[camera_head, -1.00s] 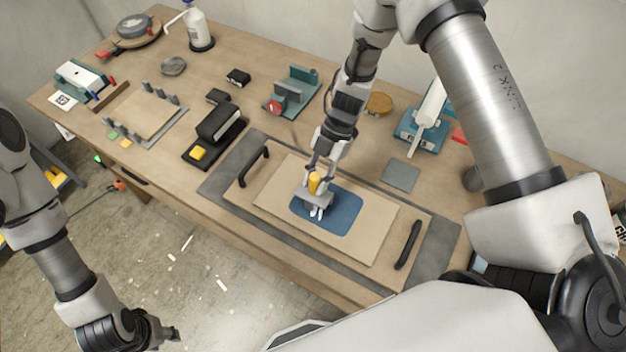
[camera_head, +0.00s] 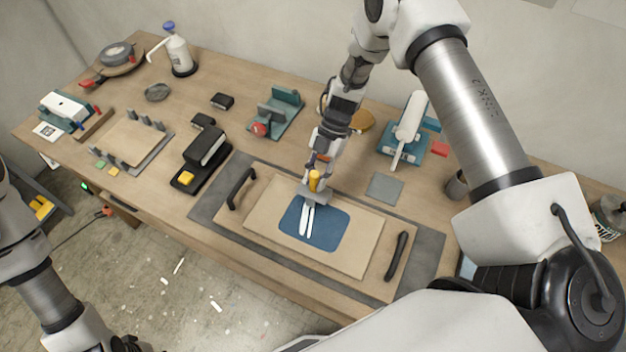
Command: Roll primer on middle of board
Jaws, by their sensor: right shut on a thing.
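The tan board (camera_head: 357,254) lies on a larger base with two black handles. A blue patch (camera_head: 328,232) covers its middle. My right gripper (camera_head: 316,178) is shut on a yellow-handled tool (camera_head: 314,182) with a wide grey head, over the back edge of the blue patch. Two white strips (camera_head: 306,220) show in front of the head on the blue; I cannot tell whether they are paint or part of the tool. Contact with the board is unclear. My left gripper (camera_head: 130,345) is at the bottom edge, mostly cut off. A white roller (camera_head: 410,116) rests on a teal stand (camera_head: 408,145).
A black device (camera_head: 205,150) with a yellow button sits left of the board. A grey square (camera_head: 384,188) lies behind it. A teal fixture (camera_head: 278,112), a white bottle (camera_head: 178,54) and a tan panel in a jig (camera_head: 133,141) stand farther back and left.

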